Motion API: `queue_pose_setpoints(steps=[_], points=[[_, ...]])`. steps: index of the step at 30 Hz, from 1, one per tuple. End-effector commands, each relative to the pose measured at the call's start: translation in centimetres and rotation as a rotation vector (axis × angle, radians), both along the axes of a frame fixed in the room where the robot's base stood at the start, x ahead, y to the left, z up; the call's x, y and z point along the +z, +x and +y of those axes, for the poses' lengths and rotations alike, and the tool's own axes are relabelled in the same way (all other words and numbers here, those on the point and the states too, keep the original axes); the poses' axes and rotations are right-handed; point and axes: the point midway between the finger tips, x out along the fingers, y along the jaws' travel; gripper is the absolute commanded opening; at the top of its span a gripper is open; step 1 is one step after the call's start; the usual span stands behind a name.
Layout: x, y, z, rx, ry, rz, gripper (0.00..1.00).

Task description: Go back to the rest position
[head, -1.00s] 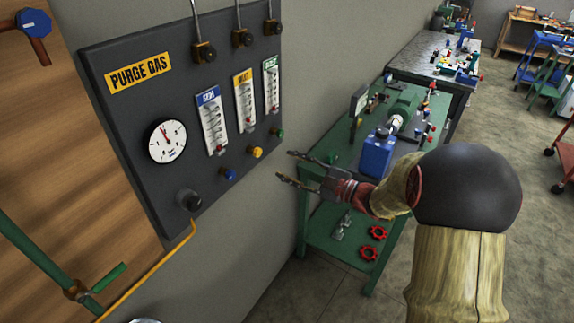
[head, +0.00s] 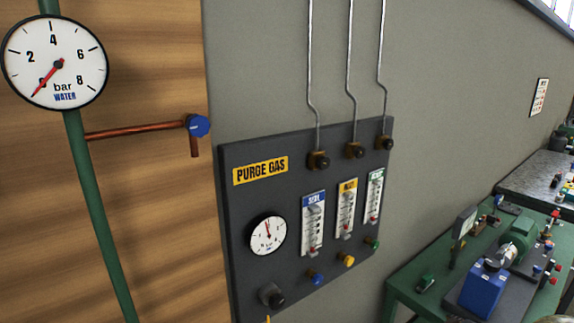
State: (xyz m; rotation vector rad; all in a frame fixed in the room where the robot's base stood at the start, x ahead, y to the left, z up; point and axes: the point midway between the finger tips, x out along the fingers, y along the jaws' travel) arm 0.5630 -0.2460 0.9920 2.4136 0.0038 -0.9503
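My gripper is out of the head view now. Only a small pale rounded piece, perhaps part of my arm, shows at the bottom right edge. No object of the task is named. The dark purge gas panel (head: 300,215) hangs on the grey wall, with a round dial, three flow tubes and blue, yellow and green knobs below them. Nothing of mine is in front of the panel.
A large water gauge (head: 54,62) and green pipe (head: 95,220) are at the left, beside a copper pipe (head: 140,129) with a blue knob.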

Motion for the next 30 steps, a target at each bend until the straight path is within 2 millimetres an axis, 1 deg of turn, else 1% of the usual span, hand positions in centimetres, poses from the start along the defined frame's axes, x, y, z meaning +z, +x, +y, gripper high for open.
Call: queue_pose_setpoints(steps=[1,2,4,5,6,8,9,11,12,14,15,17,18,21,24,27,28,30], points=[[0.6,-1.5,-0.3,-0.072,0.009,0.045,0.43],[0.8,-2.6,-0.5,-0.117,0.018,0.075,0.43],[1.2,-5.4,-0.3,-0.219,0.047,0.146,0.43],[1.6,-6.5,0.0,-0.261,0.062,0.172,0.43],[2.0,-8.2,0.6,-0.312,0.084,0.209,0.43],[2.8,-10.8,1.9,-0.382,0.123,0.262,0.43],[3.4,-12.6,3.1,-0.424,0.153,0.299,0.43],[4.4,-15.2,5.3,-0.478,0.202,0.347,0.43],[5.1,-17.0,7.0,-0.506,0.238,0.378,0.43],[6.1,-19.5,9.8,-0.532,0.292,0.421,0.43],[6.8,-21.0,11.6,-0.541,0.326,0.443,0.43],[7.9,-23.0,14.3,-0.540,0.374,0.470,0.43],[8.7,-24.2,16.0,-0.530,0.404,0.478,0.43],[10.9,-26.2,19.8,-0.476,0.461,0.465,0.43],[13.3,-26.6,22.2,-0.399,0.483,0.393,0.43],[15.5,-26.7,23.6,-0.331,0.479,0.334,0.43],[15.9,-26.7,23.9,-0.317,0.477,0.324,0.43],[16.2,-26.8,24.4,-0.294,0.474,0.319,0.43]])
